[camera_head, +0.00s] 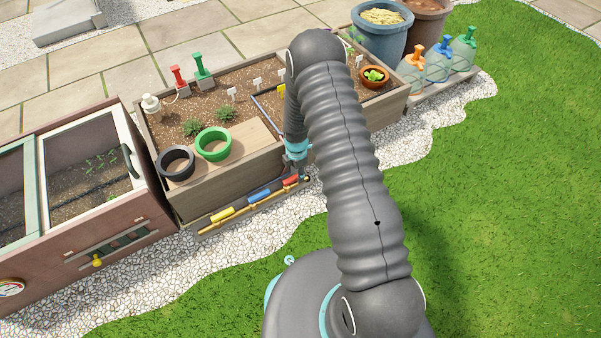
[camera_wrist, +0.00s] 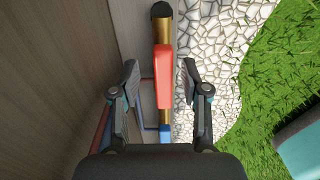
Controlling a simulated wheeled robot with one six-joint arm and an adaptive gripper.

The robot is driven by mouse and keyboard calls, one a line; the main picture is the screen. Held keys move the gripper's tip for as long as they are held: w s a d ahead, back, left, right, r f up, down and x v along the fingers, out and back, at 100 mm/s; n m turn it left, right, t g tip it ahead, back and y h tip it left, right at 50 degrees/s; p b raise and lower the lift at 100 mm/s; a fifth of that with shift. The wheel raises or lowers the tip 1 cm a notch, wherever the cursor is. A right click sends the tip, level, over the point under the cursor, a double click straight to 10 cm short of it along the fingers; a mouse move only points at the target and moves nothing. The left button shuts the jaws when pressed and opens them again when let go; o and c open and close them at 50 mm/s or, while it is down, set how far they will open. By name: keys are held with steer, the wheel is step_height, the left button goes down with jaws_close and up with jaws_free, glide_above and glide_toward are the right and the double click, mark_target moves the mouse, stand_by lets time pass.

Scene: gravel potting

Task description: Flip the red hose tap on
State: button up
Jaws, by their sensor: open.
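The red hose tap (camera_wrist: 163,75) shows in the wrist view as a red lever lying along a brass pipe. In the head view the red tap (camera_head: 291,181) is at the right end of the pipe along the front of the planter. My gripper (camera_wrist: 163,80) is open, with one finger on each side of the red lever and visible gaps between. Whether the fingertips are level with the lever is hard to tell.
A blue tap (camera_head: 259,195) and a yellow tap (camera_head: 222,214) sit farther left on the same pipe. The wooden planter wall (camera_wrist: 60,80) rises close on the left in the wrist view. White gravel (camera_wrist: 205,45) and grass (camera_wrist: 265,70) lie open on the right.

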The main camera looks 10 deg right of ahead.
steer(key=shift+f, duration=0.15)
steer(key=shift+c, duration=0.3)
jaws_close()
